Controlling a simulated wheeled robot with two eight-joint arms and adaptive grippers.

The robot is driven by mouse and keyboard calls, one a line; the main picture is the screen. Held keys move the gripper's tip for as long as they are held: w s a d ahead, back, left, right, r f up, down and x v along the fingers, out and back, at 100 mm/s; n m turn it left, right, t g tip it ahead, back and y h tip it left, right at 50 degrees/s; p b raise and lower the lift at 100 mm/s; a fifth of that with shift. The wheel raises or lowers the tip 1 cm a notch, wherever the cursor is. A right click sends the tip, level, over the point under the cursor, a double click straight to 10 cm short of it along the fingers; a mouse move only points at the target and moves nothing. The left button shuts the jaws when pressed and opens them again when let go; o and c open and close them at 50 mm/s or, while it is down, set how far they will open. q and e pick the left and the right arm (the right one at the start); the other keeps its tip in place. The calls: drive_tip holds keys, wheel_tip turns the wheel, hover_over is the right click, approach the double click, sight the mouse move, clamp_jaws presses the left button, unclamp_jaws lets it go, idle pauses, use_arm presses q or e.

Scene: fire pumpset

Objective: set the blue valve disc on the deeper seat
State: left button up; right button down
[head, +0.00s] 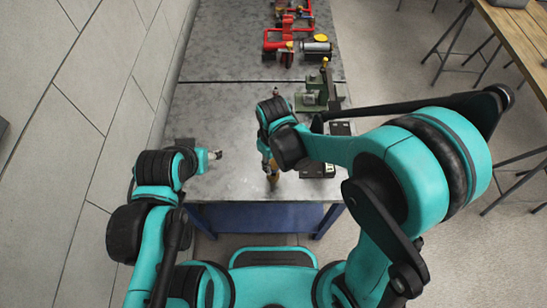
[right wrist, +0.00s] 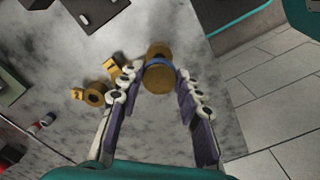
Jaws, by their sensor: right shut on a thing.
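The blue valve disc (right wrist: 159,62), a brass-coloured round piece with a blue band, is between the fingertips of my right gripper (right wrist: 158,80). The gripper is shut on it. In the head view my right gripper (head: 270,165) points down over the near part of the table, with the brass piece (head: 272,180) at its tips. Two brass fittings lie left of the held disc in the right wrist view: a ringed one with an opening (right wrist: 94,97) and a smaller one (right wrist: 113,68). I cannot tell which seat is deeper. My left gripper (head: 214,155) is over the table's left side, its jaws too small to judge.
The grey table (head: 225,110) has a clear middle; its near edge is close to my right gripper. A green machine (head: 314,97) stands right of centre. Red pipework (head: 285,38) and a silver cylinder (head: 317,46) are at the back. A wall runs along the left.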

drive_tip(key=shift+f+b, duration=0.3)
drive_tip(key=shift+b, duration=0.05)
drive_tip(key=shift+f+b, duration=1.8)
drive_tip(key=shift+f, duration=0.15)
drive_tip(key=shift+f+b, duration=0.25)
drive_tip(key=shift+b, duration=0.2)
idle(0.7)
drive_tip(key=c, duration=1)
unclamp_jaws()
drive_tip(key=shift+r, duration=0.1)
